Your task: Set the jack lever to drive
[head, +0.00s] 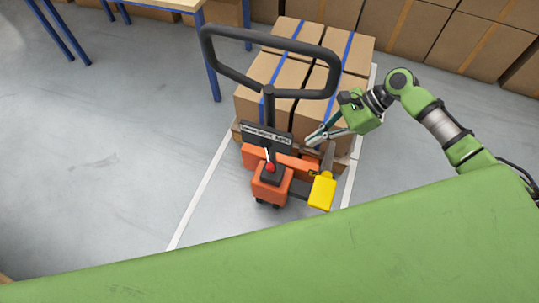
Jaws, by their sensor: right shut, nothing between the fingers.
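The pallet jack stands in front of me, its black loop handle (271,62) upright over an orange body (271,186). A small lever with a red knob (270,167) shows at the foot of the handle post, below a dark label plate (267,137). The plate's lettering is too small to read surely, so I cannot tell the lever's setting. My right gripper (311,141) is shut and empty, to the right of the plate and up and right of the red knob, apart from the knob. My left gripper is out of view.
Strapped cartons (270,85) sit on a wooden pallet (342,169) behind the jack. A yellow part (322,192) sticks out at the jack's right. A blue-legged table (211,70) stands back left. More cartons (430,30) line the back. The floor at left is clear.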

